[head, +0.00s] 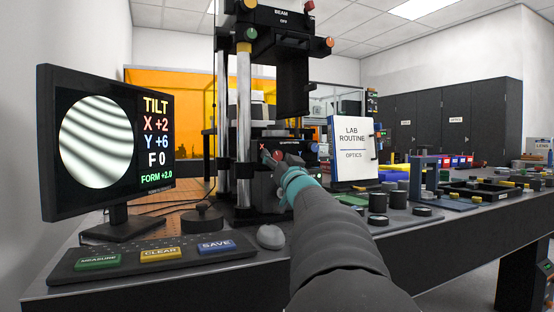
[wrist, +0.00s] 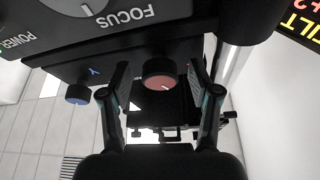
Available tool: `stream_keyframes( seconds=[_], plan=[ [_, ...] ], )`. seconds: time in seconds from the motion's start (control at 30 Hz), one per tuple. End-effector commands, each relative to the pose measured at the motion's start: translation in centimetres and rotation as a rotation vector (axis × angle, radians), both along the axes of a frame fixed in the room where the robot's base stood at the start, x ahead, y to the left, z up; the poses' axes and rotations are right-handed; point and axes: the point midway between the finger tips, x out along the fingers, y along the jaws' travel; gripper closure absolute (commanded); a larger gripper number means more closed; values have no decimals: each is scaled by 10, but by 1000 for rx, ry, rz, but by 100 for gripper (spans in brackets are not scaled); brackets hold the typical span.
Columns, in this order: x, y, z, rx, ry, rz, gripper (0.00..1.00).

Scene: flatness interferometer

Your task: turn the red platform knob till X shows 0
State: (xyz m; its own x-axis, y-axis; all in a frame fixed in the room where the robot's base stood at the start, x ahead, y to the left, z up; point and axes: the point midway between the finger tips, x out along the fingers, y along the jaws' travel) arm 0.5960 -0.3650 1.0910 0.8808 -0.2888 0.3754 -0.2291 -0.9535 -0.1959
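The red platform knob (wrist: 160,77) has a pale pointer line and sits under the dark platform in the wrist view, which looks upside down. My gripper (wrist: 161,70) has its fingers apart, one on each side of the knob, with a visible gap on both sides. In the head view my gripper (head: 277,161) is at the front of the stage and partly hides the red knob (head: 282,155). The monitor (head: 106,140) reads X +2, Y +6, F 0 and FORM +2.0, with curved dark fringes in a round picture.
A blue knob (wrist: 78,95) marked Y sits beside the red one. A grey focus knob (wrist: 85,6) is close by. Metal posts (head: 243,125) flank the stage.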

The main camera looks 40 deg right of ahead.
Motion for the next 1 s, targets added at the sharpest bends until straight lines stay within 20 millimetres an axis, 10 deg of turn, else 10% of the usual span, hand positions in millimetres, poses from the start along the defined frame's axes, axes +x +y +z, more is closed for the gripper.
stream_keyframes(
  seconds=[0.23,1.0],
  plan=[
    [0,0,0,0,0,0,98],
    [-1,-2,1,-410,97,1,98]
  ],
)
